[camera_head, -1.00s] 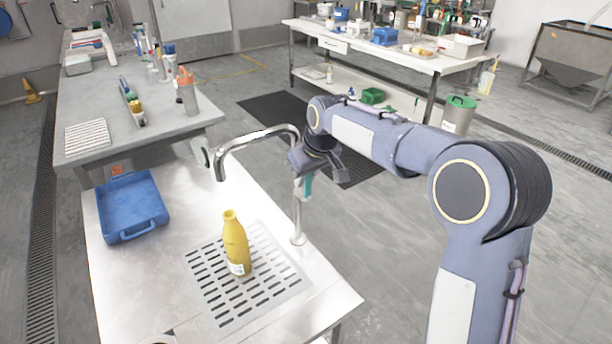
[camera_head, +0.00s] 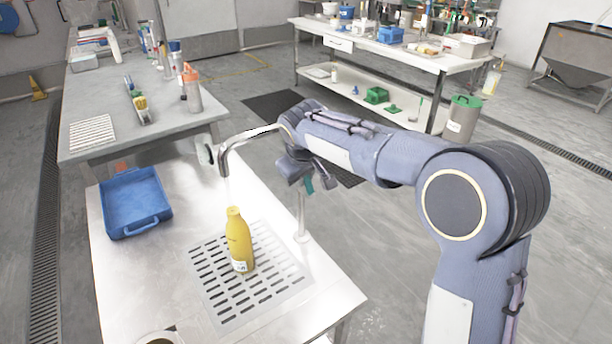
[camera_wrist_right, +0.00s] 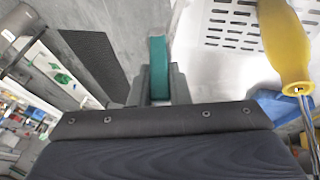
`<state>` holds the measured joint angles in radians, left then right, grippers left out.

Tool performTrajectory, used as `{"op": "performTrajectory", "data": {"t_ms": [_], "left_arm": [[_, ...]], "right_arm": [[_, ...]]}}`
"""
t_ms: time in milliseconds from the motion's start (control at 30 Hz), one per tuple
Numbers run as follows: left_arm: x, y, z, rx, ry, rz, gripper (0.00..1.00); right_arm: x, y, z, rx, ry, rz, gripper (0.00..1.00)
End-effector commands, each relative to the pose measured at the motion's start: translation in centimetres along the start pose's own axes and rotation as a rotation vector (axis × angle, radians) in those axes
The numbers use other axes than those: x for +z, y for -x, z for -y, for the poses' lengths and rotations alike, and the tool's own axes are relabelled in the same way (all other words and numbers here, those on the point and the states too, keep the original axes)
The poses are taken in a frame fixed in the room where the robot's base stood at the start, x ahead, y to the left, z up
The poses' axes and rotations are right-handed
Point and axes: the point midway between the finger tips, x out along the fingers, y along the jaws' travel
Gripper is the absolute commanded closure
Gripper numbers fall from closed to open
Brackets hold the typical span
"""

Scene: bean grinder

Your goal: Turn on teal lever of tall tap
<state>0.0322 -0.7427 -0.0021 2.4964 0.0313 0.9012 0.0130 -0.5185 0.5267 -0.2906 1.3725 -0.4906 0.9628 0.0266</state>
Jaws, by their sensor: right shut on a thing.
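The tall tap (camera_head: 300,215) stands at the right edge of the metal table, its chrome spout arching left over the yellow bottle (camera_head: 240,240). The bottle stands upright on the slotted drain plate (camera_head: 212,285). A pale streak, perhaps water, shows below the spout's mouth. The teal lever (camera_head: 309,185) is mostly hidden behind my right gripper (camera_head: 308,180). In the right wrist view the lever (camera_wrist_right: 158,68) stands between the fingers of my right gripper (camera_wrist_right: 158,85), which is shut on it. My left gripper is not in view.
A blue tray (camera_head: 135,203) sits at the table's back left. A grey table (camera_head: 140,130) with bottles stands behind. Open floor lies right of the tap table. My right arm crosses above the tap's right side.

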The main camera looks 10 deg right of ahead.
Motion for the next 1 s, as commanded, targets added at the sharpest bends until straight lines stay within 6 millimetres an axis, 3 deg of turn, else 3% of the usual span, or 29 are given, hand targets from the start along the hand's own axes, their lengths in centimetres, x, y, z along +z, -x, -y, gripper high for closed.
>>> {"op": "performTrajectory", "data": {"t_ms": [133,167,300,667,1000], "left_arm": [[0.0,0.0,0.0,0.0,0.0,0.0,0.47],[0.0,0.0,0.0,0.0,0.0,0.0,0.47],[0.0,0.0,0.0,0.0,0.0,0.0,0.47],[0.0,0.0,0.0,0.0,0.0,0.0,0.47],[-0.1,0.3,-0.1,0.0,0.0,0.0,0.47]], "right_arm": [[0.0,0.0,0.1,-0.003,-0.001,0.0,1.0],[0.0,0.0,0.1,-0.003,-0.001,0.0,0.8],[0.0,0.0,0.0,-0.003,-0.001,0.0,0.62],[-0.1,0.7,0.0,-0.003,-0.002,-0.003,0.62],[-0.1,6.1,0.0,-0.003,-0.001,-0.004,0.62]]}}
